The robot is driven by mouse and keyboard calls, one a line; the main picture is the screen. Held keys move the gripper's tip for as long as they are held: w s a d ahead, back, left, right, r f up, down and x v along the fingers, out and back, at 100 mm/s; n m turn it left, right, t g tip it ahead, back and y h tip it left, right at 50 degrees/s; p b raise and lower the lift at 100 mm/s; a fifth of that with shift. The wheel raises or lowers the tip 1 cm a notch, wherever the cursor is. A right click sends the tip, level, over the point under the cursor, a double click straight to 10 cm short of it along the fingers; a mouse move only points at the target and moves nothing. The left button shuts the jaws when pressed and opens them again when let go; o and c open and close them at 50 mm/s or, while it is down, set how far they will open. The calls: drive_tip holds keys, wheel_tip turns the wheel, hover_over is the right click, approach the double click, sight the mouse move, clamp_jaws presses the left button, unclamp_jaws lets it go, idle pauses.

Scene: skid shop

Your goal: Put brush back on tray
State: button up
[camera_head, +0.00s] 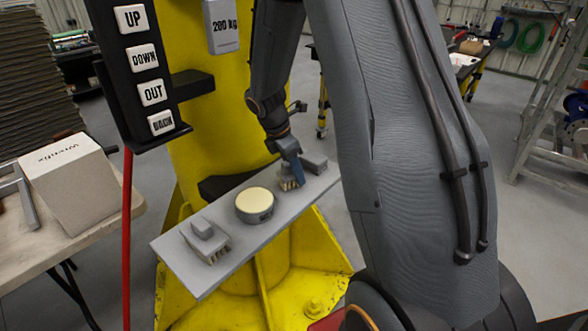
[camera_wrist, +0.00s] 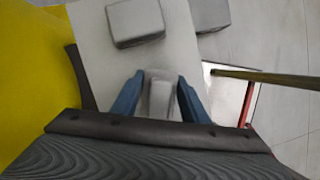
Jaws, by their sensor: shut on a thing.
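My gripper (camera_head: 292,165) is over the right part of the grey tray (camera_head: 225,275), pointing down. In the wrist view, its two blue fingers (camera_wrist: 160,84) are shut on a grey brush (camera_wrist: 162,98), one finger on each side. In the head view, the held brush (camera_head: 286,184) shows pale bristles low over the tray, partly hidden by a finger; I cannot tell whether it touches. A second brush (camera_head: 207,241) lies at the tray's left end. A round cream-topped tin (camera_head: 254,204) sits between the two. The tray also shows in the wrist view (camera_wrist: 92,42).
A grey block (camera_head: 315,162) sits at the tray's right end, close to my gripper. A yellow stand (camera_head: 308,285) is under the tray. A button panel (camera_head: 138,70) hangs upper left, with a red hose (camera_head: 127,230) below. A white box (camera_head: 72,185) stands on a left table.

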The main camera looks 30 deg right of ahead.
drive_tip(key=shift+w+f, duration=0.2)
drive_tip(key=shift+a, duration=0.1)
drive_tip(key=o, duration=1)
drive_tip(key=shift+c, duration=0.2)
drive_tip(key=shift+r, duration=0.35)
drive_tip(key=shift+b+v, duration=0.6)
drive_tip(key=shift+v, duration=0.45)
drive_tip(key=a+b, duration=0.2)
drive_tip(key=a, duration=1)
drive_tip(key=shift+a+r+b, duration=0.1)
drive_tip(key=shift+a+b, duration=0.05)
drive_tip(key=shift+b, duration=0.2)
